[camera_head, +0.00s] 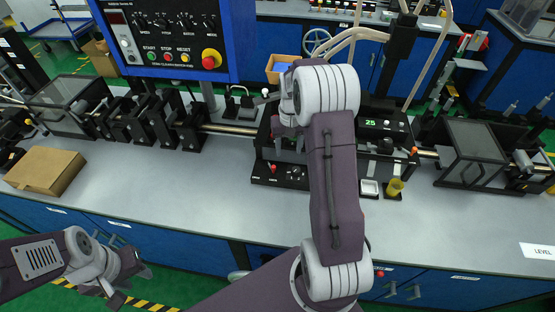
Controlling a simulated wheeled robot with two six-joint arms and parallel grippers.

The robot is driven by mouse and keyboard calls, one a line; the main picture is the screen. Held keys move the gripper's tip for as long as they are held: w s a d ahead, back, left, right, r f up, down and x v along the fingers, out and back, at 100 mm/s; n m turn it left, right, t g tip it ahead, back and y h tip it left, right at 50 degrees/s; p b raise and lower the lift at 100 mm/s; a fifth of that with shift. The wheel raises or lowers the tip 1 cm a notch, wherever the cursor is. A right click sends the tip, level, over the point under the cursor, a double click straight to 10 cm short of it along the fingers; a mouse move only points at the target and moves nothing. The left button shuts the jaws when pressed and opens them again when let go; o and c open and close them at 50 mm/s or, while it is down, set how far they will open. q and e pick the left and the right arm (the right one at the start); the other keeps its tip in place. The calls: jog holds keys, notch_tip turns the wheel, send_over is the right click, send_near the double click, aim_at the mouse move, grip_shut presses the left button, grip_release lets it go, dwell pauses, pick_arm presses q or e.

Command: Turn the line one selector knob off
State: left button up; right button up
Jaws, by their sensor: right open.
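A blue control panel (232,40) at the upper left carries a row of small black knobs (160,22), with start, stop and reset buttons and a red emergency stop (211,59) below. I cannot read which knob belongs to line one. A black machine base (262,172) on the bench also has small controls along its front. My right arm reaches over this machine, and its gripper (280,126) is largely hidden around the wrist, near the machine's left part. My left gripper (130,285) is low at the left, in front of the bench, empty with its fingers apart.
The grey bench (175,185) has a clear front strip. A cardboard box (45,170) lies at its left end.

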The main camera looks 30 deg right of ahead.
jog(key=s+d, duration=0.2)
jog(key=d, duration=0.1)
jog(key=p, duration=0.1)
send_over(296, 169)
jog(key=shift+m, duration=0.3)
jog(key=f, duration=0.5)
jog(key=shift+s+a+f, duration=0.1)
jog(key=shift+a, duration=0.1)
jog(key=f, duration=0.4)
jog(key=shift+d+f, duration=0.15)
jog(key=shift+d, duration=0.1)
jog(key=shift+a, duration=0.1)
jog(key=shift+c, duration=0.5)
pick_arm(q)
jog(key=shift+s+d+r, duration=0.2)
jog(key=shift+r, duration=0.4)
jog(key=shift+s+d+r, duration=0.15)
jog(key=shift+s+r, duration=0.05)
jog(key=shift+r, duration=0.35)
pick_arm(e)
grip_shut()
